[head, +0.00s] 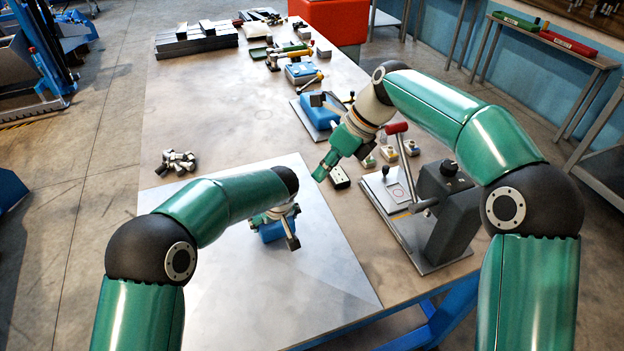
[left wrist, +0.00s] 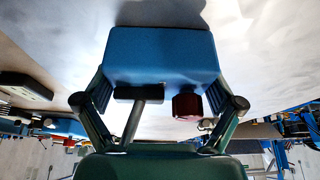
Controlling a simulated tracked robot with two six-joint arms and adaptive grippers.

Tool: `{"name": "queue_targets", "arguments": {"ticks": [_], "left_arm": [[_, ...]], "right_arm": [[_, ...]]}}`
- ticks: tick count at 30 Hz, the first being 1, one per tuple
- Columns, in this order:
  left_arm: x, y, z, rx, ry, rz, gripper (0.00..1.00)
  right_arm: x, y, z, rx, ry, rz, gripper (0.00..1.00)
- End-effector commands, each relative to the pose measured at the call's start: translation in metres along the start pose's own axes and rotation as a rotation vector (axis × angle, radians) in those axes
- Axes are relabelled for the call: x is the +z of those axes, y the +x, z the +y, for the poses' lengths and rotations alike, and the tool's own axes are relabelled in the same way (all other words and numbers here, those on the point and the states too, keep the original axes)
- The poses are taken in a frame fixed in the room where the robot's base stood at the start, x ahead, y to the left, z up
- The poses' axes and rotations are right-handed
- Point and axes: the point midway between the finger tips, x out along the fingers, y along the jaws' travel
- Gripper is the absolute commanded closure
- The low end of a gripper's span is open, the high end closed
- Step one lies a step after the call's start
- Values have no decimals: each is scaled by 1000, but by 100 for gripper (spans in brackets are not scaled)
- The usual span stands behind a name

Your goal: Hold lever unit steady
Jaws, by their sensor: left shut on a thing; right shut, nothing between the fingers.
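The blue lever unit (head: 272,232) is at the light grey metal sheet in the head view, partly hidden by my left arm. In the left wrist view the unit (left wrist: 160,55) is a blue box with a grey rod, a dark crosspiece (left wrist: 138,91) and a dark red knob (left wrist: 187,106). My left gripper (head: 277,217) is shut on it; in the left wrist view its fingers (left wrist: 160,95) grip opposite sides of the box. My right gripper (head: 321,173) is shut and empty, pointing down-left, up and to the right of the unit and apart from it.
The metal sheet (head: 220,270) is clear around the unit. A dark grey press with a red-handled lever (head: 395,128) stands on a plate at right. A small dark block (head: 339,177) lies near my right gripper. Metal pieces (head: 178,162) lie at left. Several other tools stand farther back.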

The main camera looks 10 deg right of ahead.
Motion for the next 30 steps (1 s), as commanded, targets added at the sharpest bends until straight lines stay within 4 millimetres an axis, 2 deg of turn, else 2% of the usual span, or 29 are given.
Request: {"name": "queue_targets", "arguments": {"ticks": [1,6,12,24,30], "left_arm": [[1,2,-1,-3,0,-4,76],[1,2,-1,-3,-1,-4,76],[1,1,-1,-3,0,-3,76],[1,1,-1,-3,1,-3,76],[1,1,-1,-3,1,-3,76]], "right_arm": [[2,-12,2,-3,-1,-3,100],[6,-38,8,-2,0,-1,100],[8,-51,12,0,1,0,100],[8,-51,11,-3,0,0,100],[6,-33,-8,-58,-17,-18,100]]}}
